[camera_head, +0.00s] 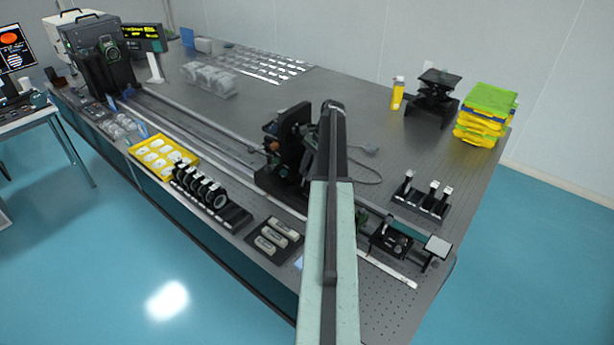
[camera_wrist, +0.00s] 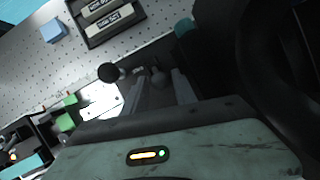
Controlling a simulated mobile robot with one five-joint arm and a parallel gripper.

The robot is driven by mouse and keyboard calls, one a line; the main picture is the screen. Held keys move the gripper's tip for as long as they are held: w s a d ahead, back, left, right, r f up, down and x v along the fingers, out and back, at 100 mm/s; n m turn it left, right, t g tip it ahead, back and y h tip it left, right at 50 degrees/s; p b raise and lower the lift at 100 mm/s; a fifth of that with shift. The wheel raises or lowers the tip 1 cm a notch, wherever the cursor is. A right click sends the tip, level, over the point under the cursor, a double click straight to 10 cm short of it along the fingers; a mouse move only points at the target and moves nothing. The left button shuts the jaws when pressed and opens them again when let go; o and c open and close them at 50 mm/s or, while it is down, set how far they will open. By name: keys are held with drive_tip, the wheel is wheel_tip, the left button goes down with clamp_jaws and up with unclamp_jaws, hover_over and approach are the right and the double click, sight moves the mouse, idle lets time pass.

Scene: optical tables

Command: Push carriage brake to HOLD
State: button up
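The black carriage (camera_head: 283,160) stands on the long rail (camera_head: 205,127) in the head view, partly covered by my arm. I cannot make out its brake lever or a HOLD mark there. In the wrist view my gripper (camera_wrist: 159,74) points toward the rail and carriage area, its two grey fingers apart. A small dark shape shows between the fingers; I cannot tell what it is or whether they touch it. A round black knob (camera_wrist: 108,72) is just left of the fingers; I cannot tell if it belongs to the brake. A dark curved body fills the wrist view's right side.
A dark tray with labelled blocks (camera_head: 275,238) lies near the table's front edge, beside a row of black ring mounts (camera_head: 207,192) and a yellow tray (camera_head: 160,156). A black holder with upright pieces (camera_head: 421,197) stands right.

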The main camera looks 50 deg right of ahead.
drive_tip(key=shift+r, duration=0.1)
clamp_jaws()
drive_tip(key=shift+a, duration=0.1)
